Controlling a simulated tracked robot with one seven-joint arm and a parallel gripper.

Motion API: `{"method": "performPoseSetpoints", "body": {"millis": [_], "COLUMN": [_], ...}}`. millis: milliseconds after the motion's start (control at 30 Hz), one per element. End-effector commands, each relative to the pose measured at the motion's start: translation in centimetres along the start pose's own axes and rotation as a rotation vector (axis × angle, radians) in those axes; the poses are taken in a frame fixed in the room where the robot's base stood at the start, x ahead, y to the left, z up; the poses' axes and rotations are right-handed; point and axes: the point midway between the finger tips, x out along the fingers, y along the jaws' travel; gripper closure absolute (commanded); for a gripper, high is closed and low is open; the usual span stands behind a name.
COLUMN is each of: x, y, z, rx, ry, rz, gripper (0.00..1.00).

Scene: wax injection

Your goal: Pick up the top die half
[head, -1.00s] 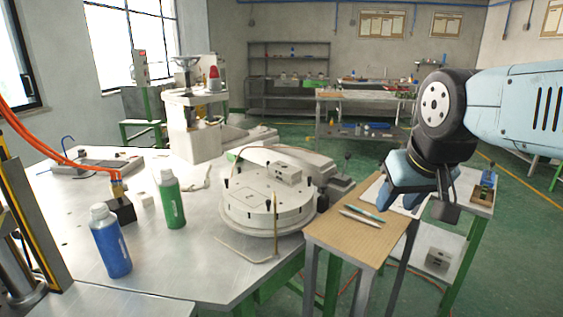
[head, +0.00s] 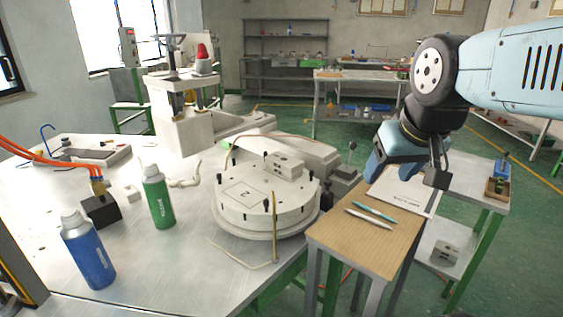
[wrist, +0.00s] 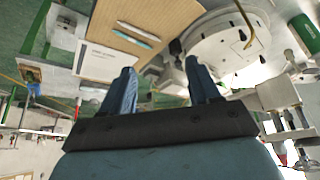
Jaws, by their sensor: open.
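A round pale die assembly (head: 245,193) stands on the metal table in the head view, with dark pins around its rim. A small grey block with holes (head: 287,162) lies on its top; I cannot tell which part is the top die half. A similar grey block (head: 445,252) rests on the lower shelf at right. My gripper (head: 378,165) is to the right of the round assembly, apart from it, above the wooden stand. In the wrist view my gripper (wrist: 163,85) has its two blue fingers spread and empty, with the round assembly (wrist: 225,45) beyond them.
The wooden stand (head: 345,238) holds two pens and a paper sheet (head: 405,195). A blue bottle (head: 88,250), a green bottle (head: 158,197) and a bent brass rod (head: 274,230) are on the metal table (head: 190,265). A white press (head: 180,125) stands behind.

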Motion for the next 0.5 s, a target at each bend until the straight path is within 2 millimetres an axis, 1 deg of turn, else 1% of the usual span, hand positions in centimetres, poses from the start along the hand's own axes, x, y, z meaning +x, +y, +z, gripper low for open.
{"method": "performPoseSetpoints", "body": {"millis": [33,67,167,333,500], "x": [0.2,0.3,0.8,2.3,4.6], "y": [-0.2,-0.3,-0.9,-2.2,-3.8], "z": [-0.9,-1.5,-4.0,-9.1,-13.9], "rx": [-0.016,-0.029,-0.082,-0.188,-0.290], "ry": [-0.008,-0.012,-0.026,-0.048,-0.065], "rz": [-0.010,-0.017,-0.047,-0.102,-0.155], "gripper": [0.33,0.31,0.21,0.05,0.04]}}
